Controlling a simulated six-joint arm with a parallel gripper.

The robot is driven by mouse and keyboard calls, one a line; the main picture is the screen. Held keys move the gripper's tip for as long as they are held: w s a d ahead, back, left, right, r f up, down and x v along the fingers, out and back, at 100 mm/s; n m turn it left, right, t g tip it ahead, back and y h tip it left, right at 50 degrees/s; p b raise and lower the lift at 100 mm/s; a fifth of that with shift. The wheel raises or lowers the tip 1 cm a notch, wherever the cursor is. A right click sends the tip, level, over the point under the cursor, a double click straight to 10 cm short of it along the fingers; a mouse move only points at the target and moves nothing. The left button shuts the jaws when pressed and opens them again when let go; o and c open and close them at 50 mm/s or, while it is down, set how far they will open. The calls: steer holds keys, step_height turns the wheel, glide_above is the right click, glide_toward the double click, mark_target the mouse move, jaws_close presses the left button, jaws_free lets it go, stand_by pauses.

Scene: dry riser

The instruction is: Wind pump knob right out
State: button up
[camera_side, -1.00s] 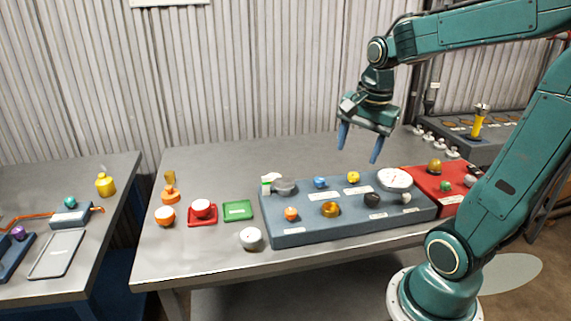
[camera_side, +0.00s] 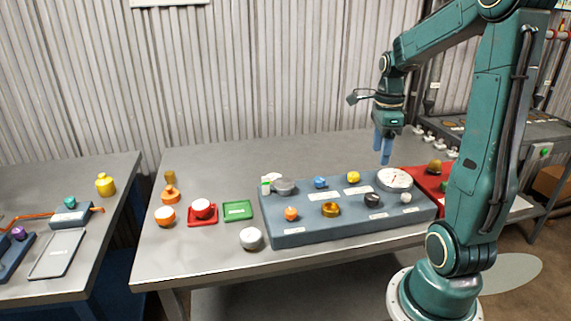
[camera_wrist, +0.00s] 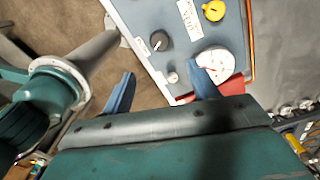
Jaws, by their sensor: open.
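A blue-grey panel (camera_side: 272,228) on the table carries several knobs, and I cannot read which label is for the pump. It has an orange knob (camera_side: 291,213), a brass knob (camera_side: 331,209), a black knob (camera_side: 371,200), a blue knob (camera_side: 320,182), a yellow knob (camera_side: 353,177) and a small pale knob (camera_side: 406,197). My gripper (camera_side: 384,152) is open and empty, pointing down above the panel's right rear. In the wrist view, the black knob (camera_wrist: 160,41) and small pale knob (camera_wrist: 172,77) show between or beyond my fingers (camera_wrist: 160,76).
A white dial gauge (camera_side: 395,178) sits at the panel's right rear. A red box (camera_side: 424,183) adjoins it on the right, partly hidden by my arm. A white-topped grey knob (camera_side: 251,238), green tray (camera_side: 238,211) and red saucer (camera_side: 203,222) stand left. The table's rear is clear.

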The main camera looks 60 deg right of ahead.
mark_target(373, 195)
step_height(373, 195, down, 13)
steer(key=shift+f, duration=0.2)
stand_by(0.6)
steer(key=c, duration=1)
